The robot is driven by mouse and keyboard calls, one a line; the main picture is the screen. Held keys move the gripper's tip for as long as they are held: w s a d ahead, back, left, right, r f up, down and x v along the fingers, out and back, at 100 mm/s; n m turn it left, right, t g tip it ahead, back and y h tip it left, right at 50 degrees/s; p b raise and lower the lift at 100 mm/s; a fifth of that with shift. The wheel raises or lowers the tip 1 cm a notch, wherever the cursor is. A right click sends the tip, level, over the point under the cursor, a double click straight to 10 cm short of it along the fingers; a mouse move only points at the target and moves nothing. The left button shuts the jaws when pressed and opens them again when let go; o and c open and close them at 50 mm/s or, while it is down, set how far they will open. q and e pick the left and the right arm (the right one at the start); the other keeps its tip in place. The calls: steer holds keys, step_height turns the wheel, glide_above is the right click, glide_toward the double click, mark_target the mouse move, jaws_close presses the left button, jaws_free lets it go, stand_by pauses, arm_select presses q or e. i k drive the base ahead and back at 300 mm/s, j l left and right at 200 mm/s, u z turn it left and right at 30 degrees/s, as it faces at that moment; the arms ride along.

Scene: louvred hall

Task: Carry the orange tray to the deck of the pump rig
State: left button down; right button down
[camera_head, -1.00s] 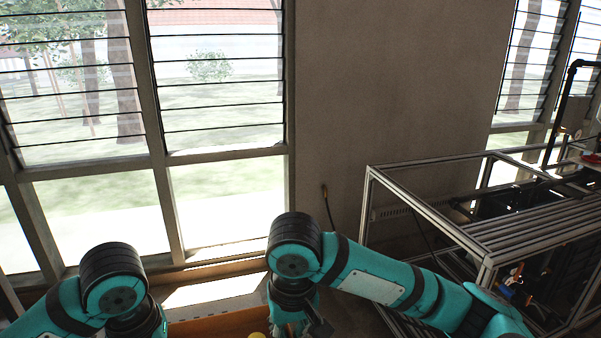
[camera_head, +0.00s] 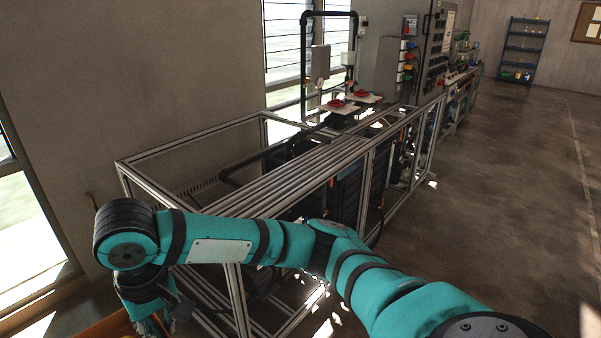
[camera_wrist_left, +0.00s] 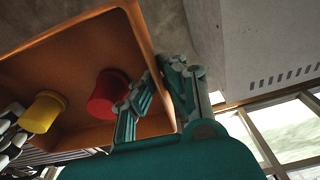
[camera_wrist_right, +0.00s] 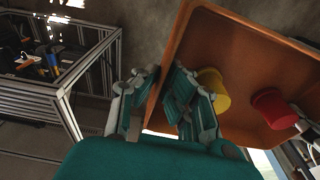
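The orange tray (camera_wrist_left: 85,50) holds a red cup (camera_wrist_left: 108,92) and a yellow cup (camera_wrist_left: 44,110). My left gripper (camera_wrist_left: 164,82) is shut on one wall of it, one finger inside and one outside. In the right wrist view the tray (camera_wrist_right: 250,50) again shows both cups, and my right gripper (camera_wrist_right: 160,85) is shut on the opposite wall. In the head view only a corner of the tray (camera_head: 112,328) shows at the lower left, below my right arm. The pump rig (camera_head: 240,300) is a metal-profile frame with a slatted deck (camera_head: 285,178), beyond that arm. My left arm is outside the head view.
Red parts on pale plates (camera_head: 340,106) lie at the rig's far end, near a black pipe frame (camera_head: 304,70). A panel cabinet (camera_head: 432,50) stands behind. Louvred windows and a wall line the left. The floor (camera_head: 500,190) on the right is clear.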

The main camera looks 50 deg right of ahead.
mark_target(299, 172)
steer(key=i+l, duration=0.1)
steer(key=l, duration=0.3)
steer(key=i+l, duration=0.15)
steer(key=l, duration=0.2)
steer(key=i+l+z, duration=0.1)
steer(key=l, duration=0.3)
steer(key=i+l, duration=0.15)
steer(key=l, duration=0.25)
steer(key=i+l+z, duration=0.1)
steer(key=l, duration=0.25)
steer(key=i+l, duration=0.25)
steer(key=l, duration=0.2)
steer(key=i+l, duration=0.25)
steer(key=l, duration=0.2)
steer(key=i+l+z, duration=0.1)
steer(key=i+l, duration=0.15)
steer(key=l, duration=0.2)
steer(key=i+l, duration=0.3)
steer(key=l, duration=0.15)
